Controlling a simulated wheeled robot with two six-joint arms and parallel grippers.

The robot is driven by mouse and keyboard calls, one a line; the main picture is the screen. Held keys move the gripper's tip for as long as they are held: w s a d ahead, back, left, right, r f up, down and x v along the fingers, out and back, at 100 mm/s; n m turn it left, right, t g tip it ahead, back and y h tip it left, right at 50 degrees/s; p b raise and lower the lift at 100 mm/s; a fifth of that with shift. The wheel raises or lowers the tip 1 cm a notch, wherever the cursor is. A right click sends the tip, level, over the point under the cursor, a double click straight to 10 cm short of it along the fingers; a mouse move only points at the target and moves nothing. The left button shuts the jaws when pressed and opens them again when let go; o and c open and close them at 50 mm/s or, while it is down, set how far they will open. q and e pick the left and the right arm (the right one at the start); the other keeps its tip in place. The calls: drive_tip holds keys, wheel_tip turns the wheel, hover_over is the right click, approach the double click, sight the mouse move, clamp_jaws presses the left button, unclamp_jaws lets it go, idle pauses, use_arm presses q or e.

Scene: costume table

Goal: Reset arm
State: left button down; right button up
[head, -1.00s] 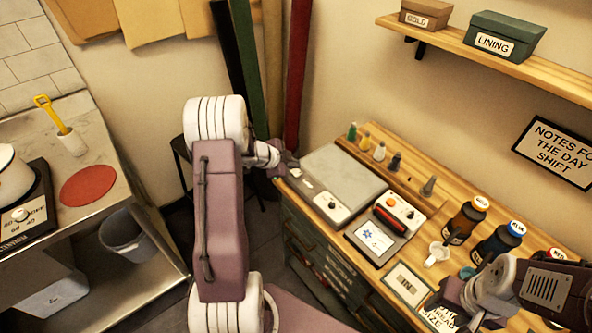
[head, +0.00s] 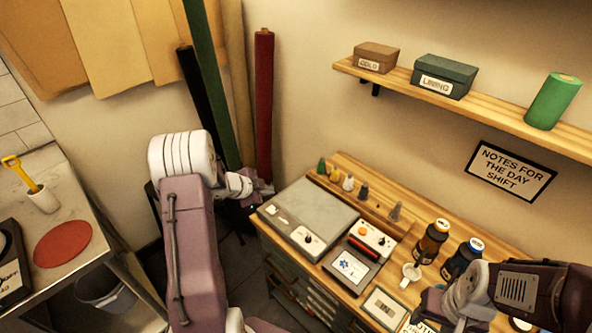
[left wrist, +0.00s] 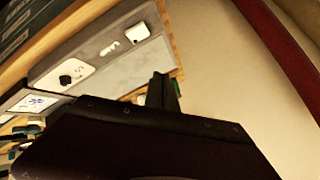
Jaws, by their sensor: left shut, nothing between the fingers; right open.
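My left gripper (head: 263,189) is shut and empty. It hangs just off the left end of the wooden desk (head: 345,165), beside the grey flat-topped device (head: 310,212) and in front of the upright fabric rolls. In the left wrist view its dark fingers (left wrist: 163,90) show together, with the grey device (left wrist: 105,55) beyond.
A red fabric roll (head: 264,105) rises behind my left gripper. A shelf (head: 480,108) with boxes runs above the desk.

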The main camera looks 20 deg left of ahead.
use_arm(q)
drive_tip(key=w+d+r+t, duration=0.1)
drive_tip(key=d+r, duration=1.1)
drive_tip(key=d, duration=0.3)
drive_tip(key=s+f+n+g, duration=0.3)
drive_tip(key=s+n, duration=0.1)
drive_tip(key=s, duration=0.4)
drive_tip(key=s+f+n+g+y, duration=0.1)
drive_tip(key=s+f+n+g, duration=0.1)
drive_tip(key=s, duration=0.7)
drive_tip(key=s+f+n+g+y, duration=0.1)
drive_tip(key=s+f+n+g, duration=0.2)
drive_tip(key=s+n, duration=0.3)
drive_tip(key=s+d+f, duration=0.1)
drive_tip(key=s, duration=0.1)
drive_tip(key=shift+s+f+n+g, duration=0.25)
drive_tip(key=shift+s+n+g, duration=0.05)
drive_tip(key=shift+s, duration=0.05)
